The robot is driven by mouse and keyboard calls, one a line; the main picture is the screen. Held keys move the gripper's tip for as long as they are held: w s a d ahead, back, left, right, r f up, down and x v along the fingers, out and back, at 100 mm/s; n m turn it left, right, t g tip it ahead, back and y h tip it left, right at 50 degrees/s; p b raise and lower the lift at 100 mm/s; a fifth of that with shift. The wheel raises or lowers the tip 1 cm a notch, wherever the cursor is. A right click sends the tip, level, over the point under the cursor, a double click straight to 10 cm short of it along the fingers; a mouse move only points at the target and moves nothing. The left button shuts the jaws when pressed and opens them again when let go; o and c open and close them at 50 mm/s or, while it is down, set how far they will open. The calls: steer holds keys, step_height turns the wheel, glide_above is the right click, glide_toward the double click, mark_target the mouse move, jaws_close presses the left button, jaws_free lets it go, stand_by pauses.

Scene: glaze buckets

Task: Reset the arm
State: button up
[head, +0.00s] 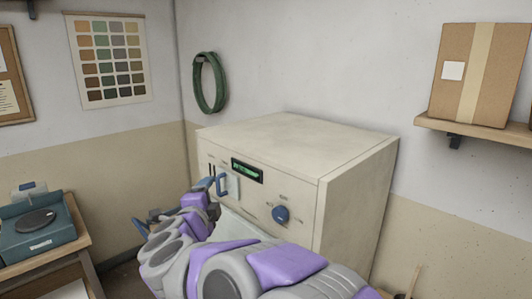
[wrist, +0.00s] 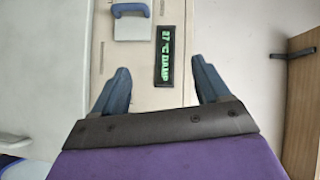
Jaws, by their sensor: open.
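My gripper (head: 172,203) is in front of the pale cabinet, close to its left front side in the head view. In the wrist view my gripper (wrist: 161,68) has its two dark blue fingers spread wide apart, with nothing between them. Beyond the fingers are the cabinet front (wrist: 148,75) and its dark display (wrist: 168,55) with green text. A blue handle (head: 221,187) on a light plate sits on the cabinet front. In the wrist view the handle (wrist: 131,9) is beyond the fingers, apart from them. My arm hides the cabinet's lower front.
The boxy cabinet (head: 290,145) stands in the corner, with a blue knob (head: 281,214). A cardboard box (head: 478,72) sits on a wall shelf (head: 475,127) at right. A teal scale (head: 38,229) is on a wooden table (head: 80,243) at left. A green hose (head: 197,85) hangs behind.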

steer(key=s+d+f+n+g+y, duration=0.1)
steer(key=s+f+n+g+y, duration=0.1)
steer(key=s+n+g+y, duration=0.35)
steer(key=s+d+f+n+g+y, duration=0.2)
steer(key=s+n+y, duration=0.2)
steer(key=s+n, duration=0.4)
steer(key=s+d+f+n+g+h, duration=0.2)
steer(key=s+d+f+g+h, duration=0.2)
steer(key=s+d, duration=0.9)
steer(key=s+d+f+n+g+h, duration=0.2)
steer(key=s+d+f+g, duration=0.5)
steer(key=s+d+f, duration=0.4)
steer(key=s+d+h, duration=0.1)
steer(key=s, duration=0.5)
steer(key=shift+s+d+h, duration=0.35)
steer(key=shift+s, duration=0.05)
